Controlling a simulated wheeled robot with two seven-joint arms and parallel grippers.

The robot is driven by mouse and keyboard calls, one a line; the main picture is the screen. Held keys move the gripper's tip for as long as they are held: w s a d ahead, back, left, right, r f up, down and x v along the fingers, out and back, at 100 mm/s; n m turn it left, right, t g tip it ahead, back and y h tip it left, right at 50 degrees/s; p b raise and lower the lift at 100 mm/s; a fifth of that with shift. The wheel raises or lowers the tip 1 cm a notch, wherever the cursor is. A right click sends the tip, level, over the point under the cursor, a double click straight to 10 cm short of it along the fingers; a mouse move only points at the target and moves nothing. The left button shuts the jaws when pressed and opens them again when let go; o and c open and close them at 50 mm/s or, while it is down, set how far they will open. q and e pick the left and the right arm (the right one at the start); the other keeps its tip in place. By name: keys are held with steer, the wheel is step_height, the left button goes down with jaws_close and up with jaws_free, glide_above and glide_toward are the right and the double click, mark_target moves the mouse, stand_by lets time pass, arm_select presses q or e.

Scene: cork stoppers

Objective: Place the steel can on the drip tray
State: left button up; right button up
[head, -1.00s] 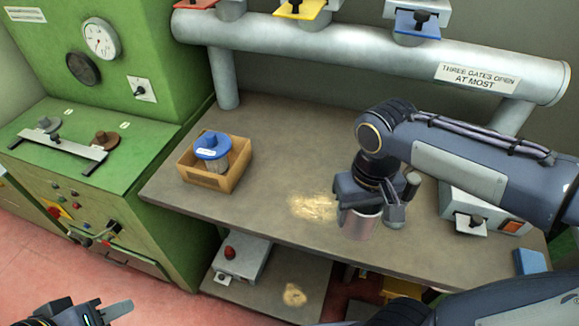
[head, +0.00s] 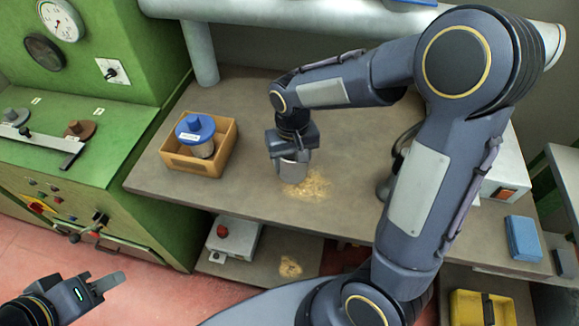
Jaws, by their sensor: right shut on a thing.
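My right gripper (head: 292,152) points down over the workbench, shut on the steel can (head: 293,171). The can is upright, its upper part hidden by the fingers. It is at the upper left edge of a pale crumb patch; I cannot tell whether its base touches the bench. My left gripper (head: 102,286) is at the lower left, away from the bench, with nothing seen in it; its jaw gap is unclear. I cannot make out a drip tray for certain.
A wooden box (head: 187,166) holding a blue-lidded jar (head: 197,132) stands left of the can. Pale crumbs (head: 309,187) lie on the workbench (head: 240,203). A blue block (head: 522,238) lies at the right. A large pipe runs along the back. My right arm hides the bench's right part.

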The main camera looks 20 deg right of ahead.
mark_target(290, 170)
steer(key=shift+w+f, duration=0.2)
steer(key=shift+f, duration=0.05)
steer(key=shift+w+a+f, duration=0.15)
steer(key=shift+f, duration=1.6)
steer(key=shift+f, duration=0.2)
steer(key=o, duration=1)
